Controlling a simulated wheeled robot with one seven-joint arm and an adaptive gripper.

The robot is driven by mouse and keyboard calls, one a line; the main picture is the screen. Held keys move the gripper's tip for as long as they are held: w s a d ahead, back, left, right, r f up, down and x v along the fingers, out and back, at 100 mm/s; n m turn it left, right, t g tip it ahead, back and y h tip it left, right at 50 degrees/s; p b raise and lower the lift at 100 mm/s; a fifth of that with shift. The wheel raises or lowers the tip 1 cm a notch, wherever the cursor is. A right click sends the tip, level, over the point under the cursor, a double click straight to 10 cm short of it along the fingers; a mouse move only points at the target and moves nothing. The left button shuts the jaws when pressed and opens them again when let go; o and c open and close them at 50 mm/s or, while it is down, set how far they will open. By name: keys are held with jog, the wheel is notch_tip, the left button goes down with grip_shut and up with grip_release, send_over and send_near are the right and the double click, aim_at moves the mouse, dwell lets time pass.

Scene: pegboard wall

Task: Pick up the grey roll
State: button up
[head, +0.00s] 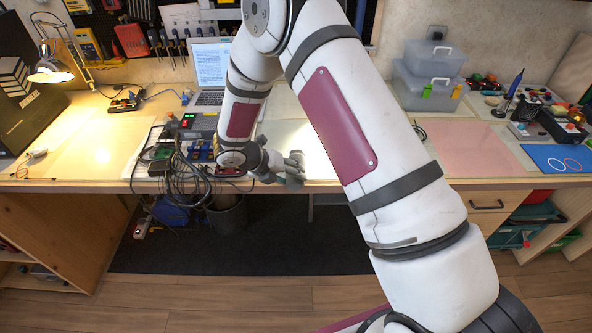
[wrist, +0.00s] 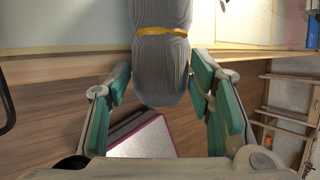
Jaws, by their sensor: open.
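The grey roll (wrist: 162,62) is a ribbed grey cylinder with a yellow band around it, in the upper middle of the wrist view. Its near end shows against the floor, past the line of the desk edge. My gripper (wrist: 163,82) is open, with one green-padded finger to each side of the roll's near end. The right finger looks very close to the roll; I cannot tell whether it touches. In the head view my gripper (head: 292,170) is at the desk's front edge, and I cannot make out the roll there, close behind my arm.
The desk (head: 75,165) has a wooden front edge. Black cables (head: 185,180) and small electronics lie left of my gripper. A laptop (head: 209,70) stands behind. A pink mat (head: 475,148) and clear storage boxes (head: 428,85) are to the right. A bin (head: 227,215) stands below.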

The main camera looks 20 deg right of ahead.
jog(key=shift+d+f, duration=0.2)
jog(key=shift+f, duration=0.05)
jog(key=shift+w, duration=0.1)
jog(key=shift+c, duration=0.6)
jog(key=c, duration=0.8)
jog(key=shift+r, duration=0.15)
